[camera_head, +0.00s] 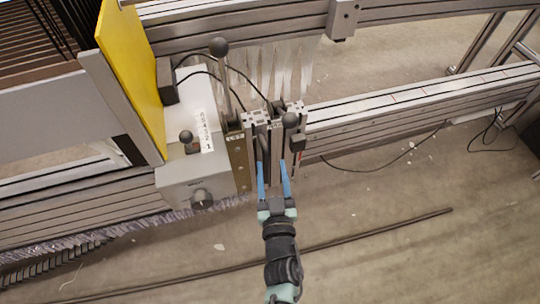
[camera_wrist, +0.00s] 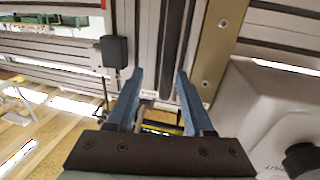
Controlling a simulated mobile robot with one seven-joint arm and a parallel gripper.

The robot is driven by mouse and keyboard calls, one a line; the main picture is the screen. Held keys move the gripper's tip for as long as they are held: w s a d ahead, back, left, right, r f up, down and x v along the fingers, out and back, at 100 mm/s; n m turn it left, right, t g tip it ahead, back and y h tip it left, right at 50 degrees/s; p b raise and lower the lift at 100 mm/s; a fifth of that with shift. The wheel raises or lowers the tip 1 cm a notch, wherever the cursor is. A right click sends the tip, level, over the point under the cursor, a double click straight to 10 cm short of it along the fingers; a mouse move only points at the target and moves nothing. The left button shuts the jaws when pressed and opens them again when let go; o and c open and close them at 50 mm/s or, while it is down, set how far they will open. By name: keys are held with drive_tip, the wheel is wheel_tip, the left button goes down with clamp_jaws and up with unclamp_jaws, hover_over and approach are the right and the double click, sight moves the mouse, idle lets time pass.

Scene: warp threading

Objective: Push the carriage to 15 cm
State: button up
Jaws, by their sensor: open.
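The carriage appears to be the assembly on the horizontal aluminium rail (camera_head: 410,98), with a grey control box (camera_head: 195,178) at its left and upright slotted profiles (camera_head: 277,135) at its right. A brass-coloured plate (camera_head: 239,160) stands between them; it also shows in the wrist view (camera_wrist: 222,40). My gripper (camera_head: 273,175) is open, its two blue fingers pointing at the front of the profiles. In the wrist view, my gripper (camera_wrist: 160,82) has a dark vertical bar (camera_wrist: 172,45) beyond and between its fingers. I cannot tell whether the fingers touch anything.
A yellow panel (camera_head: 131,65) stands left of the box. Ball-topped levers (camera_head: 220,47) and black cables rise around the assembly. A small black block (camera_wrist: 114,51) is near the left finger. The rail to the right looks clear. A dark rod (camera_head: 375,232) lies on the floor.

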drive_tip(key=s+d+p, duration=0.1)
drive_tip(key=s+p, duration=0.1)
drive_tip(key=s, duration=0.7)
drive_tip(key=shift+s+p, duration=0.15)
drive_tip(key=shift+p, duration=0.15)
